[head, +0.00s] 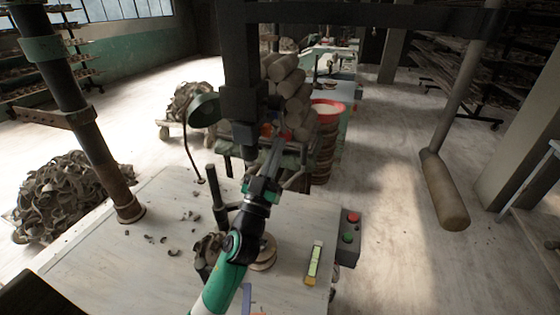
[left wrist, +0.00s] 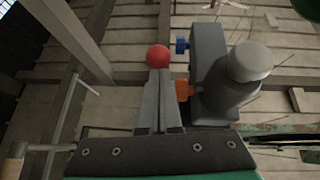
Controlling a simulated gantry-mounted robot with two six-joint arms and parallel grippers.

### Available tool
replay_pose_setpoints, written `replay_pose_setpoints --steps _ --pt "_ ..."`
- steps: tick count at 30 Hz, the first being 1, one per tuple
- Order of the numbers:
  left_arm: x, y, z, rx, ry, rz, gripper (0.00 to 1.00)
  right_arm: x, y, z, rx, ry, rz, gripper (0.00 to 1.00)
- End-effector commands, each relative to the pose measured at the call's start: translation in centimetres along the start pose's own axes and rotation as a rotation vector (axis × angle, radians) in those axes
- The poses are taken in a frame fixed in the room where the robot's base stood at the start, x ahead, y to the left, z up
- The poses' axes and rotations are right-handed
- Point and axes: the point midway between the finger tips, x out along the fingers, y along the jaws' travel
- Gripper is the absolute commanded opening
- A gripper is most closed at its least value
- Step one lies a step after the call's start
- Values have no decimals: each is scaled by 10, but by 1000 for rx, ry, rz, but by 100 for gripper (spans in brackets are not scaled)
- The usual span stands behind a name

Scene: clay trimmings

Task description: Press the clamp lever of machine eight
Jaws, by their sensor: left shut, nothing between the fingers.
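The machine is a dark upright frame (head: 240,70) at the far side of the white table; I see no readable number on it. In the left wrist view a red ball knob (left wrist: 158,55), likely the clamp lever's end, shows right at my fingertips; I cannot tell if they touch it. My left gripper (head: 279,143) is shut and empty, reaching up to the machine head; it also shows in the left wrist view (left wrist: 158,75). A blue knob (left wrist: 182,45) and an orange knob (left wrist: 183,89) sit on a grey block (left wrist: 208,70) to the right. My right gripper is out of view.
A green lamp (head: 204,110) stands left of the machine. Clay rolls (head: 290,90) are stacked behind it. A tan cylinder (head: 445,190) hangs at right.

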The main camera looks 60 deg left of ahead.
Motion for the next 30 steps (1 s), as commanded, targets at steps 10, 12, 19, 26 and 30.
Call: replay_pose_setpoints --steps 10,12,19,26,30 --pt "13 -13 11 8 1 -14 0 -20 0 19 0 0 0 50" --pt "20 -14 13 10 1 -15 0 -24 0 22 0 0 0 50" --pt "41 -17 18 10 0 -15 0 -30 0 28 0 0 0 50" --pt "56 -18 19 10 -1 -15 0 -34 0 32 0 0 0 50" --pt "61 -18 19 10 -1 -14 0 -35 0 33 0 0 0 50"
